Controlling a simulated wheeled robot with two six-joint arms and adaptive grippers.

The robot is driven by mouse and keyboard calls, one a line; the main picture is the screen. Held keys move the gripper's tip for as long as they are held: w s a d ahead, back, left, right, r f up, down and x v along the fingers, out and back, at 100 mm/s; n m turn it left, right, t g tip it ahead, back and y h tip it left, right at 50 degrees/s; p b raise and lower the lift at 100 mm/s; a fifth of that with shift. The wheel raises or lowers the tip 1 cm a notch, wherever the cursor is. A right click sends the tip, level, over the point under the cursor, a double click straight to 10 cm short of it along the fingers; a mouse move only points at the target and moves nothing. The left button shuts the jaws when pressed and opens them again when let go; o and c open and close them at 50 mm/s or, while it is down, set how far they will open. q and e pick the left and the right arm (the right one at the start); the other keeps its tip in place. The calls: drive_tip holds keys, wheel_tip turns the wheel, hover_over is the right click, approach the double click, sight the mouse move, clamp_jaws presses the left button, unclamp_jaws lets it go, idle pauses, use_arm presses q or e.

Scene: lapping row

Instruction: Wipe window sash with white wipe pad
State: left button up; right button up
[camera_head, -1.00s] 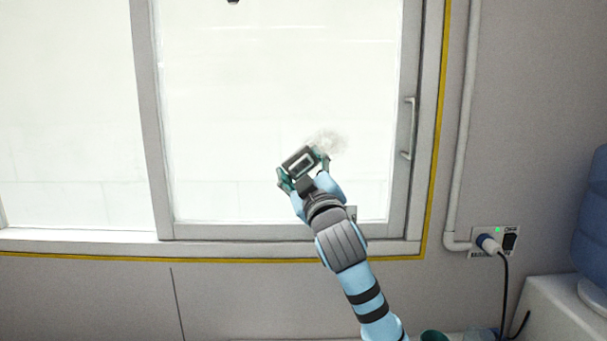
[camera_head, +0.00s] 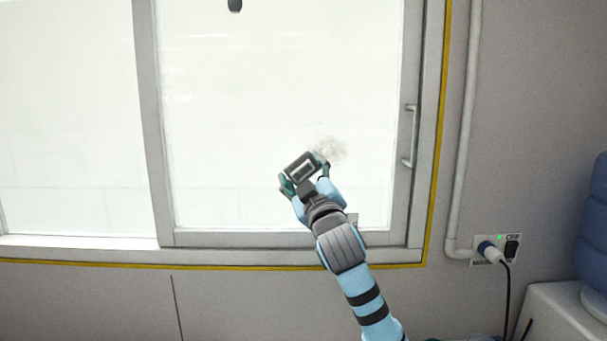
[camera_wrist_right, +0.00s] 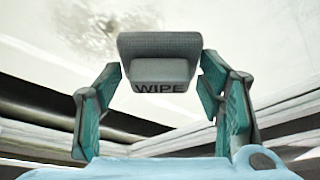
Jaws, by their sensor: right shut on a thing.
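The window sash (camera_head: 240,238) is a grey frame around a pale pane, with a handle (camera_head: 411,136) on its right side. A greyish smudge (camera_head: 331,149) marks the lower right of the pane and also shows at the upper left of the right wrist view (camera_wrist_right: 98,30). My right gripper (camera_head: 303,172) is shut on the wipe pad (camera_wrist_right: 160,47), a grey-looking block lettered WIPE between the fingers. The pad is at the pane, just left of and below the smudge in the head view. I cannot tell whether it touches the glass. My left gripper is not in view.
A vertical pipe (camera_head: 463,130) and a socket with a plug (camera_head: 490,250) and black cable are right of the window. A blue ribbed container (camera_head: 593,220) stands on a white surface (camera_head: 560,310) at the far right. A small dark object (camera_head: 235,5) shows at the top.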

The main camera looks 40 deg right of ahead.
drive_tip(key=shift+w+d, duration=0.4)
drive_tip(key=shift+w, duration=0.15)
